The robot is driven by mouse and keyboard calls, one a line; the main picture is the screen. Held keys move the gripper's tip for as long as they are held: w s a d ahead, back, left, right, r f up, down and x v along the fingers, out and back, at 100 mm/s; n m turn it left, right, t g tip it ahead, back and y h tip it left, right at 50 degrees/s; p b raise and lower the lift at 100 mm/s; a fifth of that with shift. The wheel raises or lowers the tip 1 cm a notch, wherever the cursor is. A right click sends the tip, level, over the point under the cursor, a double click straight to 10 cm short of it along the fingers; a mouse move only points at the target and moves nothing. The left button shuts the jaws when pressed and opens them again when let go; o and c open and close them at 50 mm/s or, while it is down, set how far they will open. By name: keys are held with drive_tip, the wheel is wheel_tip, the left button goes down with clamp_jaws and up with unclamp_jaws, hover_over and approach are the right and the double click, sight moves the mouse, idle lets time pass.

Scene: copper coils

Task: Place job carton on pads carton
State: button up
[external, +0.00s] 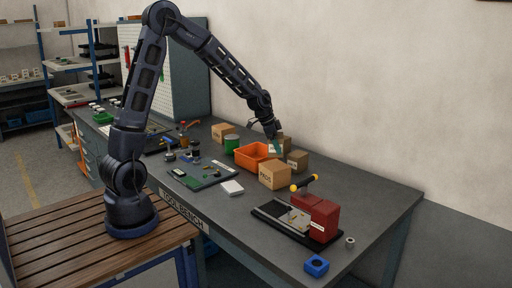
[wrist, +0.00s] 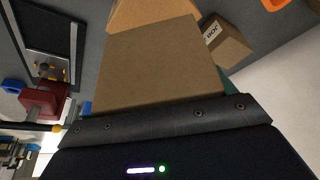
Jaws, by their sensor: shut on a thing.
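My gripper (external: 275,140) is shut on a brown carton (external: 285,144), held up behind the orange bin. In the wrist view my gripper (wrist: 158,100) has this carton (wrist: 160,62) filling the middle, with no lettering on the faces seen there. The pads carton (external: 275,176) stands on the bench in front of the bin, its label facing outward. In the wrist view a larger carton, probably the pads one (wrist: 150,12), shows partly behind the held carton. A smaller carton (external: 297,161) stands behind and right of the pads carton; its label (wrist: 213,31) is too small to read surely.
The orange bin (external: 252,155) is left of the pads carton. A red vise (external: 323,219) with a yellow-ended handle is at the right. Another carton (external: 222,132) and a green can (external: 232,144) stand farther left. The bench (external: 375,195) is clear at right.

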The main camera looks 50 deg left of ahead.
drive_tip(key=shift+f, duration=2.65)
drive_tip(key=shift+f, duration=0.1)
drive_tip(key=o, duration=1)
drive_tip(key=shift+o, duration=0.2)
drive_tip(key=v, duration=1.3)
drive_tip(key=s+a+r+n+y, duration=0.1)
drive_tip(key=s+a+r+n, duration=0.15)
drive_tip(key=s+r, duration=0.45)
drive_tip(key=s+a+r+n+y, duration=0.1)
drive_tip(key=s+a+r+n, duration=0.2)
drive_tip(key=s, duration=0.7)
drive_tip(key=s+a+r+n, duration=0.1)
drive_tip(key=s+a, duration=0.1)
drive_tip(key=s, duration=0.7)
drive_tip(key=s+a+r+n+t+y, duration=0.1)
drive_tip(key=s+a+n, duration=0.1)
drive_tip(key=s, duration=0.7)
drive_tip(key=shift+a+r, duration=0.35)
drive_tip(key=shift+a, duration=0.2)
